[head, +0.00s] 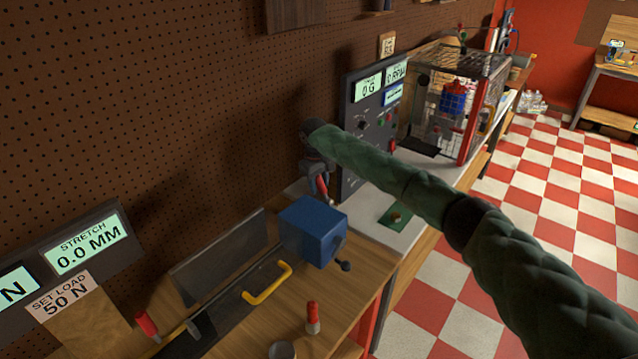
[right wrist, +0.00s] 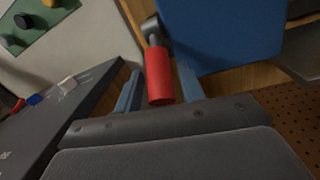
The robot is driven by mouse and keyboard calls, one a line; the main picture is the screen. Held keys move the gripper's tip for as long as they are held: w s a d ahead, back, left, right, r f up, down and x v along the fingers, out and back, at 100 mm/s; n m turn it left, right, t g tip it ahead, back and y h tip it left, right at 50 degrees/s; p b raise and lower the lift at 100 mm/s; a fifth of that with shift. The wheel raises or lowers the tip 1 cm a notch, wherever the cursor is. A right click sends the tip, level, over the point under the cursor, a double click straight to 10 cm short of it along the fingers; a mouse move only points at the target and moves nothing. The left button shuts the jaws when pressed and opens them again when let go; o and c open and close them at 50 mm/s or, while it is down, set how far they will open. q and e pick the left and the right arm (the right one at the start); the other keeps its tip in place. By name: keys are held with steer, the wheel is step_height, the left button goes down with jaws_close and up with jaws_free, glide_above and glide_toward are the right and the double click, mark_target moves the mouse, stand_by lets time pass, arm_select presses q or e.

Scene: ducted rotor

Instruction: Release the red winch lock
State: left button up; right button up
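The red winch lock handle (right wrist: 159,77) is a red cylinder on a grey metal pivot beside the blue box (right wrist: 222,32) in the right wrist view. In the head view the red handle (head: 321,186) shows just behind the blue box (head: 313,231), partly hidden by my gripper. My right gripper (head: 318,176) reaches down there at the end of the green-sleeved arm. In the right wrist view its two fingers (right wrist: 160,86) stand on either side of the red handle, with a visible gap at each side. My left gripper is not in view.
A dark instrument panel (head: 375,125) stands close behind the gripper. A pegboard wall (head: 180,120) runs along the back.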

mark_target(325, 188)
jaws_close()
steer(key=shift+s+d+f+y, duration=0.1)
steer(key=shift+s+d+y, duration=0.1)
steer(key=shift+y, duration=0.1)
steer(key=shift+s+d+r+t+y+b, duration=0.2)
steer(key=shift+s+d+t+y+b, duration=0.15)
steer(key=shift+d+t+y+b, duration=0.25)
steer(key=shift+s+d+r+t+y+b, duration=0.1)
steer(key=shift+s+d+t+y+b, duration=0.15)
steer(key=shift+t+y, duration=0.15)
steer(key=shift+s+d+t+y+b, duration=0.15)
steer(key=shift+t+y+b, duration=0.15)
steer(key=shift+y, duration=0.2)
steer(key=shift+s+d+r+t+y, duration=0.2)
steer(key=shift+d+r+t+y, duration=0.1)
steer(key=shift+t+y, duration=0.15)
